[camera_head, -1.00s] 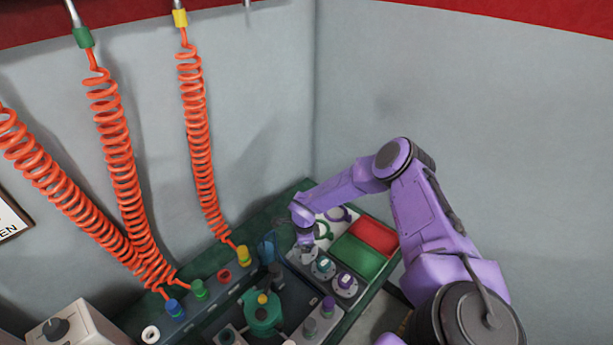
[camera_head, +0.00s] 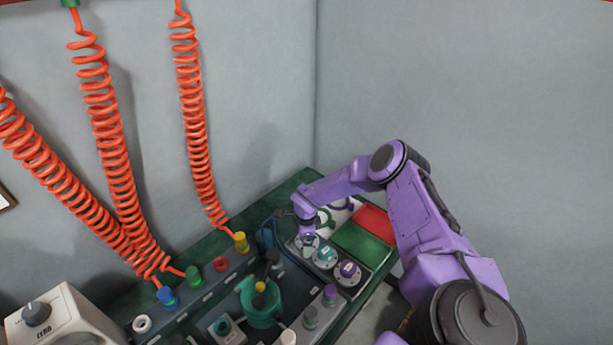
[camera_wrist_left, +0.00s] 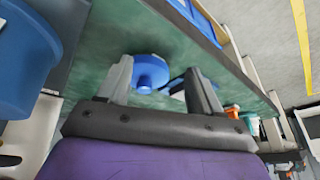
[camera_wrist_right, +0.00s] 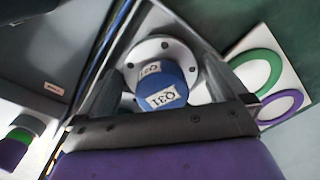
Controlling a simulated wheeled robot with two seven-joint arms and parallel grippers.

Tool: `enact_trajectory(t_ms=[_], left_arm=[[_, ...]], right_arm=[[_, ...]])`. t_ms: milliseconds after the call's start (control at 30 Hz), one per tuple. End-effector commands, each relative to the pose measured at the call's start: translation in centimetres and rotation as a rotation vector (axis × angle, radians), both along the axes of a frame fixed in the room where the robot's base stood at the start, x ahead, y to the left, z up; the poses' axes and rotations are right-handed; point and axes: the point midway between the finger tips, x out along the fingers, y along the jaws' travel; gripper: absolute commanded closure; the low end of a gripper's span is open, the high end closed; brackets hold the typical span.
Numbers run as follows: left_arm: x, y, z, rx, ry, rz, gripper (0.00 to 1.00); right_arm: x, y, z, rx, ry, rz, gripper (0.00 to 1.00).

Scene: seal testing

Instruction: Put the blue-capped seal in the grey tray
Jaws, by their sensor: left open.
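In the right wrist view the blue-capped seal (camera_wrist_right: 165,86) stands in a round pale base with bolt holes, its label reading Q31. My right gripper (camera_wrist_right: 158,68) is open, with a finger on either side of the cap and gaps showing. In the head view my right gripper (camera_head: 308,230) is over the far end of a row of capped seals; the blue cap is mostly hidden beneath it. My left gripper (camera_wrist_left: 152,80) is open and out of the head view; a round blue object lies beyond its fingers. I cannot tell which surface is the grey tray.
A teal-capped seal (camera_head: 325,253) and a purple-capped seal (camera_head: 348,268) stand beside the gripper. Red (camera_head: 374,222) and green (camera_head: 359,244) panels lie to the right. Orange coiled hoses (camera_head: 195,120) hang at the left. A grey dial box (camera_head: 60,318) stands front left.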

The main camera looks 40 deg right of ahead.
Motion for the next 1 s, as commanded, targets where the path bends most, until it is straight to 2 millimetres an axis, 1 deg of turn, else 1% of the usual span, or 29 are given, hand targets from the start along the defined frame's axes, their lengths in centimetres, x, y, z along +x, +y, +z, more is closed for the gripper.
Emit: enact_trajectory(t_ms=[167, 267, 300, 367, 600, 700, 833, 1000], left_arm=[[0.0, 0.0, 0.1, 0.000, 0.000, 0.000, 0.35], [0.0, 0.0, 0.8, 0.000, 0.000, 0.000, 0.35], [0.0, 0.0, 0.5, 0.000, 0.000, 0.000, 0.35], [0.0, 0.0, 0.5, 0.000, 0.000, 0.000, 0.35], [0.0, 0.0, 0.4, 0.000, 0.000, 0.000, 0.35], [0.0, 0.0, 0.4, 0.000, 0.000, 0.000, 0.35], [0.0, 0.0, 0.4, 0.000, 0.000, 0.000, 0.35], [0.0, 0.0, 0.4, 0.000, 0.000, 0.000, 0.35]], right_arm=[[0.0, 0.0, 0.1, 0.000, 0.000, 0.000, 0.00], [0.0, 0.0, 0.7, 0.000, 0.000, 0.000, 0.00], [0.1, 0.0, 1.1, 0.001, -0.003, -0.001, 0.00], [0.1, 0.1, 2.4, 0.002, -0.005, -0.002, 0.00], [-0.1, 0.2, 8.6, 0.002, -0.005, -0.001, 0.00], [-0.2, 0.2, 10.6, 0.002, -0.004, -0.001, 0.00], [-0.3, 0.2, 12.0, 0.002, -0.001, -0.002, 0.00], [-0.4, 0.3, 12.3, 0.001, 0.001, 0.000, 0.00]])
